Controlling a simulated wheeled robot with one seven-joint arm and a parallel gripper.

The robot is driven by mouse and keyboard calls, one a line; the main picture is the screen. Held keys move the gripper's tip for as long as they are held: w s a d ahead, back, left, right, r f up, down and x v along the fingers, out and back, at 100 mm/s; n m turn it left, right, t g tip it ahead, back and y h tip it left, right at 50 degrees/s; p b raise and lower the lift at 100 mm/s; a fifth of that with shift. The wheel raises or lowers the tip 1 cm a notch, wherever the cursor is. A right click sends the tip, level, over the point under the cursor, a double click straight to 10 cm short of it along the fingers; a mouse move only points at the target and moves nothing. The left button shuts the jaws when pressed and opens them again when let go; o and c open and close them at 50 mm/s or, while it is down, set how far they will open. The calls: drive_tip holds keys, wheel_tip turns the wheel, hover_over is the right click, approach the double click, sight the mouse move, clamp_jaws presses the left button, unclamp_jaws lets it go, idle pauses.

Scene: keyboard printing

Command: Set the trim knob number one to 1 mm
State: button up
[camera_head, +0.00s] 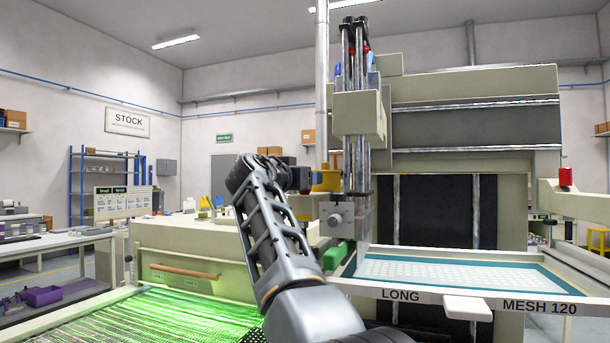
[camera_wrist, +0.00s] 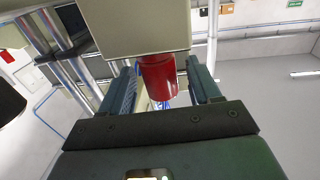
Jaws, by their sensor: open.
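A red cylindrical knob (camera_wrist: 158,77) stands on a beige block (camera_wrist: 135,27) in the wrist view, which looks upside down. My gripper (camera_wrist: 165,88) is open, with one teal finger on each side of the red knob. A gap shows at the right finger; contact at the left cannot be told. No scale or reading on the knob is legible.
A grey round knob (camera_head: 335,220) sits on the carriage right of my arm. Another red knob (camera_head: 565,176) stands on a beige arm at the right. The framed screen (camera_head: 455,297) lies at the front right. Upright metal columns (camera_head: 347,120) rise close to my gripper.

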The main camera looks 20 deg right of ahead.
drive_tip(key=shift+w+d, duration=0.35)
drive_tip(key=shift+w, duration=0.1)
drive_tip(key=shift+c, duration=0.3)
drive_tip(key=c, duration=0.9)
drive_tip(key=shift+o, duration=0.2)
drive_tip(key=shift+d+f+n+t+y, duration=0.1)
drive_tip(key=shift+f+n+t+y, duration=0.05)
drive_tip(key=shift+n+t+y, duration=0.75)
drive_tip(key=shift+n+t+y+p, duration=0.4)
drive_tip(key=shift+n+t+y, duration=0.45)
drive_tip(key=shift+y, duration=0.75)
drive_tip(key=shift+n+y, duration=0.55)
drive_tip(key=shift+y, duration=0.05)
